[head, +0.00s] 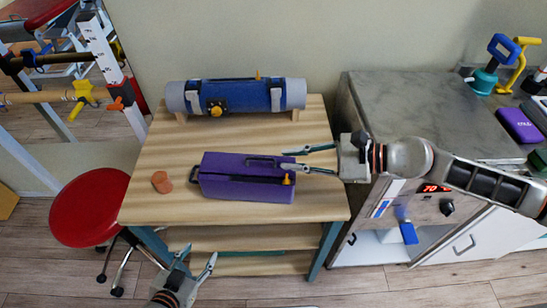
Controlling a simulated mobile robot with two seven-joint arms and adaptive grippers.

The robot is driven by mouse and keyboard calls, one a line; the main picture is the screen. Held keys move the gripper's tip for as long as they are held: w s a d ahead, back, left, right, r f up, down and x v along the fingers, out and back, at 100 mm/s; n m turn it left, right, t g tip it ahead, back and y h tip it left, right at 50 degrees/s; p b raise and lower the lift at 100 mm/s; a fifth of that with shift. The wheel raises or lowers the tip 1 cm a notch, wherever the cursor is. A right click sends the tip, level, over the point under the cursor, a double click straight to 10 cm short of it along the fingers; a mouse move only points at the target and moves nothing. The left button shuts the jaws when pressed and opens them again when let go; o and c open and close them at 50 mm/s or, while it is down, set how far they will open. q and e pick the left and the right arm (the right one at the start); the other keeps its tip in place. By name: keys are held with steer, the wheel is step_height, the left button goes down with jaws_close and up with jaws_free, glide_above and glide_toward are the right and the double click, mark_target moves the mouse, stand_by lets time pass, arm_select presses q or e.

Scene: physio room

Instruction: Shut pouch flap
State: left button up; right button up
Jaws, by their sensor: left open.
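A purple pouch (235,188) lies on the wooden table, with a dark handle at its left end. A dark seam runs along it to a small yellow tab (287,180) near its right end. I cannot tell a separate flap or how far it stands open. My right gripper (284,160) reaches in from the right, its fingers apart over the pouch's upper right part; I cannot tell whether they touch it. My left gripper (201,251) is open and empty in front of the table's front edge, below and apart from the pouch.
The wooden table (150,205) also holds a blue roll (245,95) with grey ends at the back and orange-brown discs (161,182) at the left. A red stool (90,207) stands left. A grey-topped cabinet (420,105) stands right. The table's front left is clear.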

steer(key=shift+v, duration=1.7)
steer(key=shift+s, duration=0.1)
